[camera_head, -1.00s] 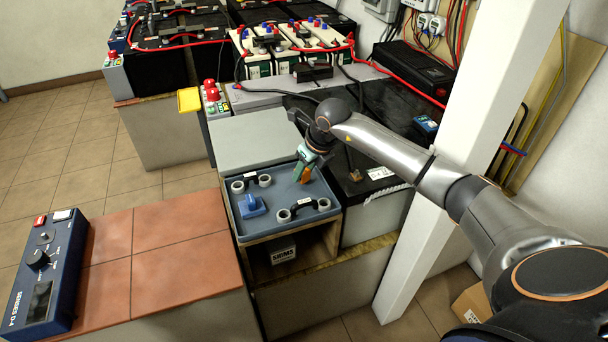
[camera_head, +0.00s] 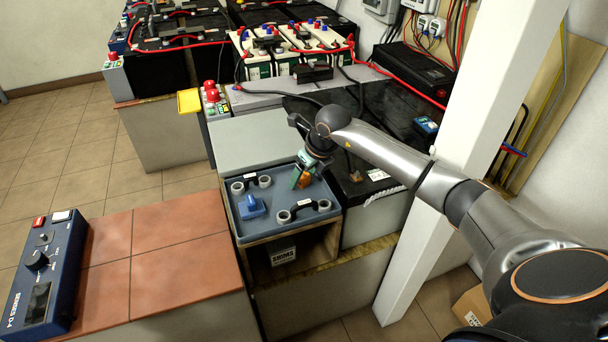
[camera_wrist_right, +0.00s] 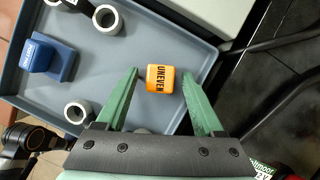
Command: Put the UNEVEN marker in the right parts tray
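The orange UNEVEN marker (camera_head: 303,182) appears at the right side of the blue-grey parts tray (camera_head: 290,225). In the right wrist view, the marker (camera_wrist_right: 161,78) shows its lettering over the tray floor, between the two green fingers of my right gripper (camera_wrist_right: 162,76). A gap shows on each side of it. My right gripper (camera_head: 305,172) is open above the tray's right part and partly hides the marker in the head view. Whether the marker rests fully on the tray floor is hard to tell. My left gripper is not in view.
The tray also holds a blue block (camera_head: 252,206) and black-handled pieces with pale rings (camera_head: 303,209). It sits on a wooden box with a SHIMS label (camera_head: 283,256). Batteries and cables lie behind.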

